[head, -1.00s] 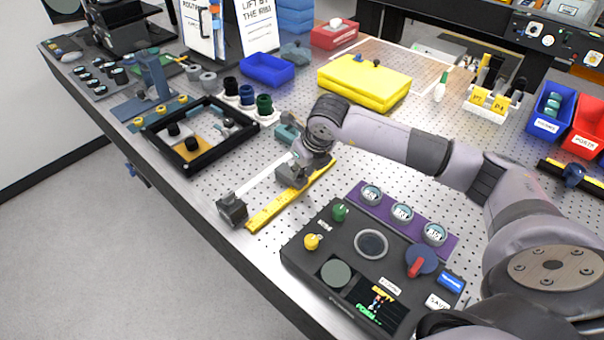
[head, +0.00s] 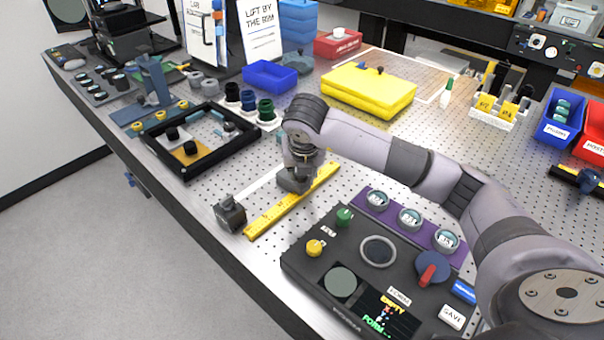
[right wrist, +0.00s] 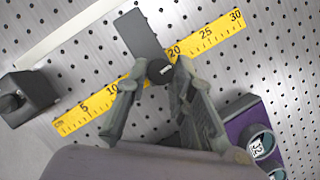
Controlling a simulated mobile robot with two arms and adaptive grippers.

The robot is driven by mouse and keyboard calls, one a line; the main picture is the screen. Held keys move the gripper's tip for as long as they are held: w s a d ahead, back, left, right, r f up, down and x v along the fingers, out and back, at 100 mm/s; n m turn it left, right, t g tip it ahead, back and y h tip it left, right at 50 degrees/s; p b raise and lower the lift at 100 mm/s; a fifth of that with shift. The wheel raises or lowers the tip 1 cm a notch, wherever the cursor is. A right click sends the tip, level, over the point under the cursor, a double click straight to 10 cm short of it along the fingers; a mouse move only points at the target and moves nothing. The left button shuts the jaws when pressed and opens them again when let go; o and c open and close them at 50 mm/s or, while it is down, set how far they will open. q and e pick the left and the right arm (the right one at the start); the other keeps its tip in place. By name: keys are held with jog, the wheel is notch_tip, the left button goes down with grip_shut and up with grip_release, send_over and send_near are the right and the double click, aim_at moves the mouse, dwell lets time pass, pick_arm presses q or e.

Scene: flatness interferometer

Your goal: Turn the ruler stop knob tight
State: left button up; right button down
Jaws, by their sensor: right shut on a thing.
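The yellow ruler (head: 275,220) lies on the perforated table; it also shows in the right wrist view (right wrist: 205,40) with its numbers up to 30. A dark grey stop block (right wrist: 140,35) sits across it near the middle. The stop's small black knob (right wrist: 158,71) is between my right gripper's fingertips (right wrist: 160,76). My right gripper (head: 294,180) is shut on this knob, low over the ruler. In the head view the gripper and wrist hide the knob. My left gripper is not in view.
A black block (head: 230,214) with a pale bar stands beside the ruler's near end. A black control box (head: 300,262) and a purple tray (head: 458,252) with round pieces stand close on the right. A black frame (head: 185,172) lies to the left.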

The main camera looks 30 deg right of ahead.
dwell(0.3)
jog(key=c, duration=1.4)
grip_release()
jog(key=shift+o, duration=0.2)
jog(key=v, duration=1.2)
jog(key=shift+a, duration=0.1)
